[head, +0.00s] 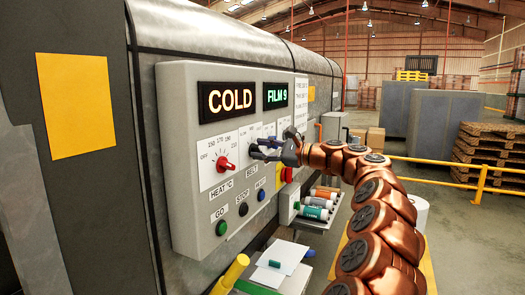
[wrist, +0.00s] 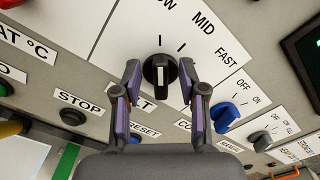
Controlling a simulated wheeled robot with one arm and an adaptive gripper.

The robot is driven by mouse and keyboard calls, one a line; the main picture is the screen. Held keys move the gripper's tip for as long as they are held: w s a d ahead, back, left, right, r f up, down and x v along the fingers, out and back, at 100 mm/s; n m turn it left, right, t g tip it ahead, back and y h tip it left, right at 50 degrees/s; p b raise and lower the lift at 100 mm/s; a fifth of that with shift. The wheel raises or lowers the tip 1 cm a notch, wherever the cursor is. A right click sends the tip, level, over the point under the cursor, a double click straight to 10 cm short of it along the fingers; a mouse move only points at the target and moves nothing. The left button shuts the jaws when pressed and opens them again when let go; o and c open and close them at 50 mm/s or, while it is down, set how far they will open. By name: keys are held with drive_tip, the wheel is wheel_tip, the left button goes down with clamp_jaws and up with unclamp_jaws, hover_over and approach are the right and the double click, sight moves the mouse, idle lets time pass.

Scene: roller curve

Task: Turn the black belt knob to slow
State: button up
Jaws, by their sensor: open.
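The black belt knob (wrist: 160,72) sits on a white dial plate (wrist: 120,40) marked MID and FAST, with a label ending in "OW" partly cut off at the top. A white line on the knob runs about straight up and down in the wrist view; which end is the pointer is hard to tell. My gripper (wrist: 161,76) is open, with one finger on each side of the knob and a visible gap on both sides.
The red heat knob (head: 225,164) is left of the belt dial. Green (head: 222,228), black (head: 243,209) and blue (head: 261,195) buttons sit below.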

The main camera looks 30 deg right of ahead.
drive_tip(key=v, duration=1.2)
idle(0.4)
